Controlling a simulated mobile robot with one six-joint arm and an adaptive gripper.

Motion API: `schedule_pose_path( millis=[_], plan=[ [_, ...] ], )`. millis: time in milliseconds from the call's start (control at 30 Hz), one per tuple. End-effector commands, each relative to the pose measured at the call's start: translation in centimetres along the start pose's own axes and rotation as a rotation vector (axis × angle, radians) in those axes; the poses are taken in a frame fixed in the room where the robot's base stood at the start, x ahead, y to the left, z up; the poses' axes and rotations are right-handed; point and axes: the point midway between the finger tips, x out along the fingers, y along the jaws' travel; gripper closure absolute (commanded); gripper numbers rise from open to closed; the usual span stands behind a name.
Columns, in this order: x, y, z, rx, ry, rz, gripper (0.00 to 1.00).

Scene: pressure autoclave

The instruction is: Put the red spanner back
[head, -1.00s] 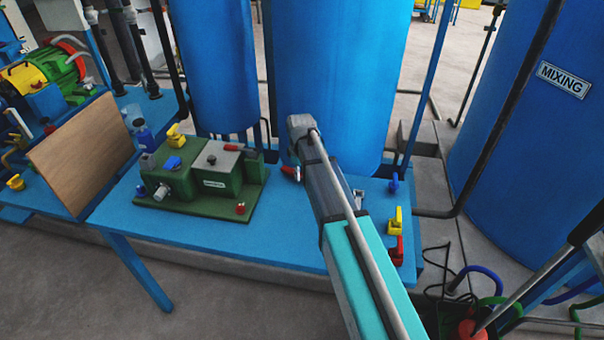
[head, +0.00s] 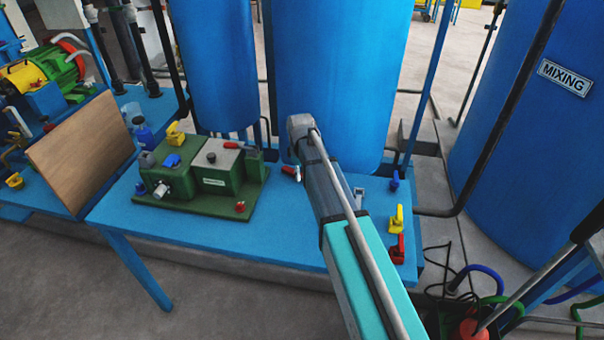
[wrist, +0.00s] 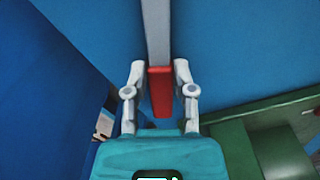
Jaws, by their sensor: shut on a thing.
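In the wrist view my gripper (wrist: 159,82) is shut on the red handle of the spanner (wrist: 160,92). The spanner's flat grey shaft (wrist: 157,30) runs from the handle to the top edge of the picture, and its far end is out of view. A finger lies on each side of the handle. In the head view my own arm reaches over the blue table (head: 210,238), and the fingers and spanner cannot be made out there.
A green machine (head: 226,181) with a grey top stands on the table; its green body also shows in the wrist view (wrist: 236,148). Red (head: 397,250) and yellow (head: 397,218) valves stand at the table's right. A blue tank (head: 340,75) rises behind. The table's front is clear.

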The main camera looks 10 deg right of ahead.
Motion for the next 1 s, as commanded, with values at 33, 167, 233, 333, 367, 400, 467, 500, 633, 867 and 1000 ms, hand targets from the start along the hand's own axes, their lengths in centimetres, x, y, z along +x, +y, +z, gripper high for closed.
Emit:
schedule_pose_path(
  millis=[33, 167, 233, 333, 367, 400, 467, 500, 633, 867, 1000],
  plan=[
    [0.15, 0.01, 0.01, 0.000, 0.000, 0.000, 1.00],
    [0.33, 0.01, 0.01, 0.000, 0.000, 0.000, 1.00],
    [0.43, 0.01, 0.01, 0.000, 0.000, 0.000, 1.00],
    [0.32, 0.02, 0.02, 0.000, 0.000, 0.000, 0.48],
    [0.32, 0.02, 0.02, 0.000, 0.000, 0.000, 0.42],
    [0.32, 0.02, 0.02, 0.000, 0.000, 0.000, 0.35],
    [0.32, 0.02, 0.02, 0.000, 0.000, 0.000, 0.26],
    [0.32, 0.02, 0.02, 0.000, 0.000, 0.000, 0.26],
    [0.32, 0.02, 0.02, 0.000, 0.000, 0.000, 0.26],
    [0.33, 0.02, 0.02, 0.000, 0.000, 0.000, 0.26],
    [0.32, 0.02, 0.02, 0.000, 0.000, 0.000, 0.26]
  ],
)
